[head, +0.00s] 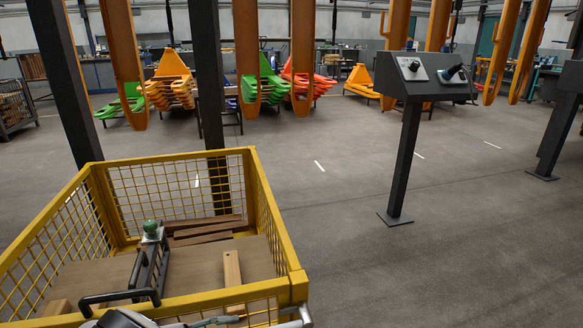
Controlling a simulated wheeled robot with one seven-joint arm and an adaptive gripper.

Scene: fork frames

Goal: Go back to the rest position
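Light grey rounded parts, seemingly of my own arm, show at the bottom edge, in front of the near wall of the yellow mesh crate (261,192). They are cut off by the frame. A thin grey piece beside them could belong to my gripper (213,321), but I cannot make out two fingertips or anything held. In the crate stands a black frame-like tool (150,268) with a handle and a green knob. I cannot tell whether anything touches it.
Wooden pieces (232,268) lie in the crate. A dark post (405,160) carries a sloped control box (420,75) at right. Dark columns (208,90) stand behind the crate. The floor at right is largely clear.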

